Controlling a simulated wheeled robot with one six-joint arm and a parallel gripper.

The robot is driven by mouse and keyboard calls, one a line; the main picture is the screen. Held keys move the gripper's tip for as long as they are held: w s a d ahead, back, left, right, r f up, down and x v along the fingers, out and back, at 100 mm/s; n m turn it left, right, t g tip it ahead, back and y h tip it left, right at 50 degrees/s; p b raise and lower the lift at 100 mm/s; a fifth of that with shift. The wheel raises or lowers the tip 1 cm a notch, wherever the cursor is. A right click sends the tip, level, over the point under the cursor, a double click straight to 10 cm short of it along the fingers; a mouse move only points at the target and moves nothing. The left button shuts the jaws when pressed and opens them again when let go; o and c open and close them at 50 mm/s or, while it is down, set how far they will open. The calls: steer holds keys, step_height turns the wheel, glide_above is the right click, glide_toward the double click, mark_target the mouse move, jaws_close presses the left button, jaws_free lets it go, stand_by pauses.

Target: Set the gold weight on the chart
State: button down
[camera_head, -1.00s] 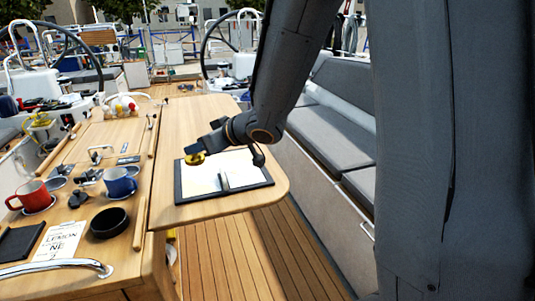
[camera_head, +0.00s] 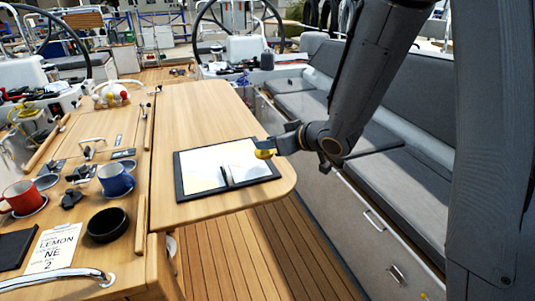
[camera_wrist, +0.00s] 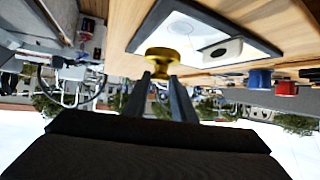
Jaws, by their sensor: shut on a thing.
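The gold weight (camera_head: 264,154) is held in my gripper (camera_head: 276,146), which is shut on it. In the head view it shows over the right edge of the chart (camera_head: 204,178). The chart is a pale sheet on a dark board, lying on the wooden table, with a dark bar near its middle. The wrist view also shows the gold weight (camera_wrist: 163,57) at the tips of my gripper (camera_wrist: 163,75), with the chart (camera_wrist: 178,27) beyond it. I cannot tell the exact height of the weight above the board.
The table (camera_head: 200,110) is bare behind the chart. To the left stand a blue mug (camera_head: 115,180), a red mug (camera_head: 22,197), a black round bowl (camera_head: 107,225) and a card (camera_head: 54,247). A grey bench (camera_head: 420,185) lies to the right.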

mark_target(270, 154)
steer(key=shift+f, duration=2.05)
steer(key=shift+f, duration=0.1)
steer(key=c, duration=1.5)
jaws_free()
